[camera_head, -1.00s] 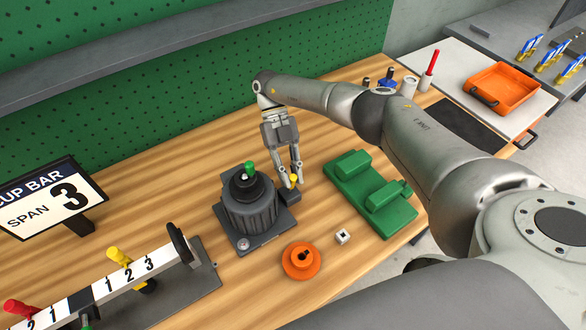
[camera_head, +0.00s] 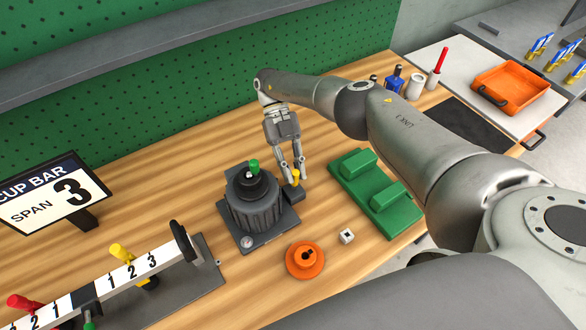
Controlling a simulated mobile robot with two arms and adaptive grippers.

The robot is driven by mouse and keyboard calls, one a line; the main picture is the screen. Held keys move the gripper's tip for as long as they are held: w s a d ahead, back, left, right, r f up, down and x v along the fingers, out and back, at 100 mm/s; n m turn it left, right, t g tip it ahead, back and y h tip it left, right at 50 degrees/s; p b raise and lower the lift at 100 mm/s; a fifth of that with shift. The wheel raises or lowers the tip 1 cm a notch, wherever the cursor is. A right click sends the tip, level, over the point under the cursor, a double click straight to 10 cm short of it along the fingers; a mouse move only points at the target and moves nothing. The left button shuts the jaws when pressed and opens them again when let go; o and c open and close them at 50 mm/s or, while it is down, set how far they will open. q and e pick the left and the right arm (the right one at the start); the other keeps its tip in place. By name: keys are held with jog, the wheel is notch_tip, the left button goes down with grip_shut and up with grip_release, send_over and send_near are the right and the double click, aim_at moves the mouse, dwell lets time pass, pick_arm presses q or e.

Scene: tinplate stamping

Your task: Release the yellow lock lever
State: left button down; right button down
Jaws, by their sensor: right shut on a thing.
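The yellow lock lever (camera_head: 295,176) stands on a small dark block at the right side of the dark grey ribbed fixture (camera_head: 254,206). The fixture has a green-tipped knob (camera_head: 254,165) on top. My right gripper (camera_head: 292,178) reaches down from above, its fingers at the lever. It is shut on the lever, though the fingers partly hide the contact. My left gripper is not in view.
A green block fixture (camera_head: 375,192) stands right of the gripper. A numbered bar (camera_head: 130,270) and a sign (camera_head: 55,200) are at left. An orange tray (camera_head: 510,90) sits at the back right.

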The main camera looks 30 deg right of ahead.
jog(key=c, duration=1.4)
grip_release()
jog(key=shift+f, duration=0.1)
jog(key=shift+o, duration=0.2)
notch_tip(320, 180, up, 10)
